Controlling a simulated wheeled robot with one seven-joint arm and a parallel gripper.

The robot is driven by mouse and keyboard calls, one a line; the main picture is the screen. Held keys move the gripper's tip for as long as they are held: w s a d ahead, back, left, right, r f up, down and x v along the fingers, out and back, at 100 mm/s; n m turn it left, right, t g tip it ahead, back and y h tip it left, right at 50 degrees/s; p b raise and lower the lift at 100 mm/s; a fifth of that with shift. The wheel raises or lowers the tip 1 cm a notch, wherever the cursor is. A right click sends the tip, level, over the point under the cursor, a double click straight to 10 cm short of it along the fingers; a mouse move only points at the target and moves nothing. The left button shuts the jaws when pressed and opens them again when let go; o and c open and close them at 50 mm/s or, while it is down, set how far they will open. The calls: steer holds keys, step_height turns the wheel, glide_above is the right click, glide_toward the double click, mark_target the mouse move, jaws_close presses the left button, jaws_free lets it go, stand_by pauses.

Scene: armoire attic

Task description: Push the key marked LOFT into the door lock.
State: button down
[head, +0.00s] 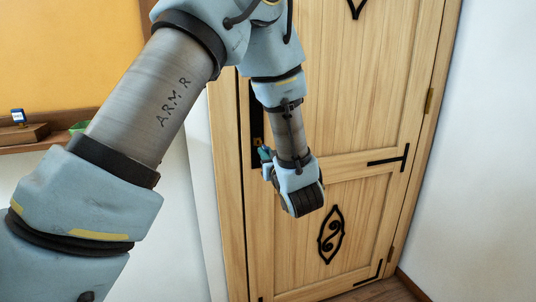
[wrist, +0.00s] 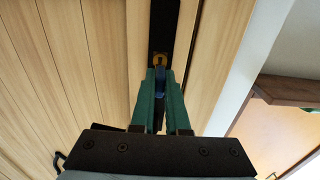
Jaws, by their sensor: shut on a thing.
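My gripper (wrist: 160,108) is shut on a dark blue key (wrist: 160,80), held between its green fingers in the wrist view. The key points at the door lock (wrist: 160,58), a brass keyhole plate on a black strip on the wooden door. The key's tip is close to the keyhole, but I cannot tell whether it touches or has entered. No LOFT marking is readable. In the head view my gripper (head: 265,153) is beside the door's left edge, at the lock, and the key is hidden there.
The wooden door (head: 350,190) is closed, with black ironwork and hinges on its right side. A wall shelf (head: 60,136) at the left holds a small blue-framed item (head: 18,116) and a green object (head: 79,127). The wall right of the door is bare.

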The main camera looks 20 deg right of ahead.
steer(key=shift+w+d, duration=0.2)
steer(key=shift+w, duration=1.6)
stand_by(0.4)
steer(key=c, duration=0.8)
jaws_free()
steer(key=shift+c, duration=0.2)
steer(key=s+a+b, duration=0.1)
steer(key=s, duration=0.9)
steer(key=shift+s+b, duration=0.3)
steer(key=shift+s, duration=0.05)
steer(key=shift+a, duration=0.1)
steer(key=shift+c, duration=0.2)
